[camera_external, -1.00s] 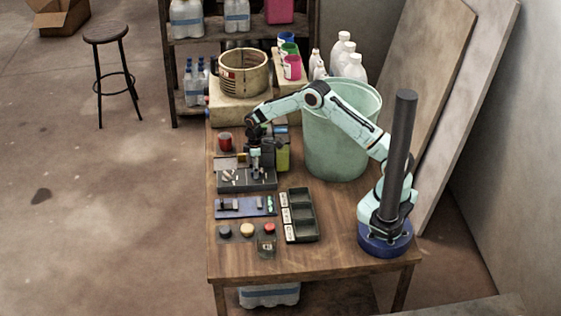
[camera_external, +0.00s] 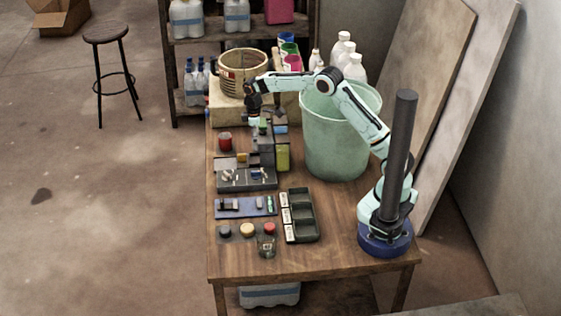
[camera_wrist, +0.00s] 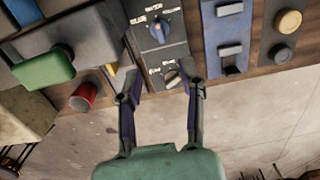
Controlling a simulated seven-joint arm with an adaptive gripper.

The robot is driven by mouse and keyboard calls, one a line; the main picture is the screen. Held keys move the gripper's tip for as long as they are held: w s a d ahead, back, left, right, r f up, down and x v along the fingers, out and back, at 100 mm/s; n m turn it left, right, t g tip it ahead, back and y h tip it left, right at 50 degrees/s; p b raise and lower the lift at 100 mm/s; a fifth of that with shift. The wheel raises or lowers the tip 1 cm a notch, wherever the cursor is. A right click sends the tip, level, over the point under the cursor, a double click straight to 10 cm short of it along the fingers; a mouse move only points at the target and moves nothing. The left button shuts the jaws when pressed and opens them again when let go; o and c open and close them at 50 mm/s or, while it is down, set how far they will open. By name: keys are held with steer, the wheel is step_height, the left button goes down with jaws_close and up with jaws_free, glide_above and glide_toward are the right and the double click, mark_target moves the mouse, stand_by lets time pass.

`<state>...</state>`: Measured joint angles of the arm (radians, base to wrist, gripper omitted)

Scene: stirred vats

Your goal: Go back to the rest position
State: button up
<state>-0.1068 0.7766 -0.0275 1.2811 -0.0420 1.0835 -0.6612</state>
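My gripper (camera_external: 253,115) hangs pointing down above the back left of the wooden table, over the stirrer device (camera_external: 264,150). In the wrist view its two fingers (camera_wrist: 162,90) are spread apart with nothing held between them. Beyond the fingertips lies a dark control panel (camera_wrist: 154,55) with a blue knob (camera_wrist: 160,28) and a second, paler knob (camera_wrist: 173,76). The same panel (camera_external: 247,184) shows below my gripper in the external view.
The green bucket (camera_external: 335,140) stands right of the device. The table's front (camera_external: 325,262) is bare.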

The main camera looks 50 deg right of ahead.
step_height(320, 180, up, 13)
steer(key=s+d+t, duration=0.2)
steer(key=t, duration=0.1)
steer(key=s+d+r+m, duration=0.1)
steer(key=s+r, duration=0.5)
steer(key=s, duration=0.2)
steer(key=s+f+m+g, duration=0.1)
steer(key=s+f+m, duration=0.2)
steer(key=s, duration=0.9)
steer(key=s+f+m+g, duration=0.2)
steer(key=s+f, duration=0.5)
steer(key=s, duration=0.6)
steer(key=shift+m+y, duration=0.4)
steer(key=shift+m, duration=0.5)
steer(key=shift+w, duration=0.1)
